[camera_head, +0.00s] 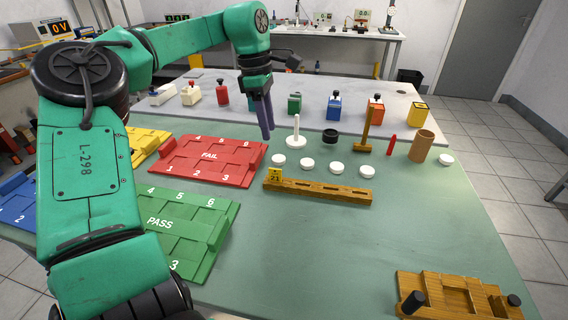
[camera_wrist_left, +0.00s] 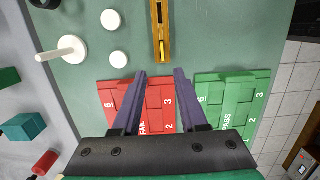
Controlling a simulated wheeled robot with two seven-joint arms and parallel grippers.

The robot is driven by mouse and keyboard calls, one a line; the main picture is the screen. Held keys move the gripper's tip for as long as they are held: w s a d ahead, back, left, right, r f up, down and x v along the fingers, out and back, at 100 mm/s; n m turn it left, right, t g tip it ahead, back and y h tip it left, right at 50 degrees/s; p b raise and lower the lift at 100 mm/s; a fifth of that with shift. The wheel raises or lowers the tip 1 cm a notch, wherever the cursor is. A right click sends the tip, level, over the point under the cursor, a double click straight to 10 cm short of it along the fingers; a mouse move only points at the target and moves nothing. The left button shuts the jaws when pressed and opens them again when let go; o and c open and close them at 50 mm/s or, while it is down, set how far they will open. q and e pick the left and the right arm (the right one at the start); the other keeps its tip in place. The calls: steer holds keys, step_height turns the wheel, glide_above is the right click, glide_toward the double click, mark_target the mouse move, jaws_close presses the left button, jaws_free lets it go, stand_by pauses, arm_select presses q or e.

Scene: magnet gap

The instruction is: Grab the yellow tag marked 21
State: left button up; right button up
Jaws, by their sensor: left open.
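The yellow tag marked 21 (camera_head: 274,174) stands in the left end of a slotted wooden rack (camera_head: 325,190) on the green table. In the left wrist view, the tag (camera_wrist_left: 162,48) is a thin yellow piece near the rack's close end (camera_wrist_left: 160,15), seen from above. My left gripper (camera_head: 266,135) is open and empty, its purple fingers pointing down above the table. In the left wrist view, the tag lies just beyond the space between the fingertips (camera_wrist_left: 160,74), apart from both. My right gripper is in neither view.
The red FAIL tray (camera_head: 209,175) and green PASS tray (camera_head: 185,245) lie left of the rack. Several white discs (camera_head: 308,163), a white peg stand (camera_head: 296,140) and a brown cylinder (camera_head: 422,146) stand behind it. A wooden box (camera_head: 455,292) is front right. The middle front is clear.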

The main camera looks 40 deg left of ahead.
arm_select(q)
steer(key=b, duration=0.1)
glide_above(275, 170)
step_height(275, 170, down, 6)
step_height(275, 170, down, 7)
steer(key=shift+a+r, duration=0.1)
steer(key=shift+w+f, duration=0.15)
steer(key=shift+f, duration=0.25)
jaws_close()
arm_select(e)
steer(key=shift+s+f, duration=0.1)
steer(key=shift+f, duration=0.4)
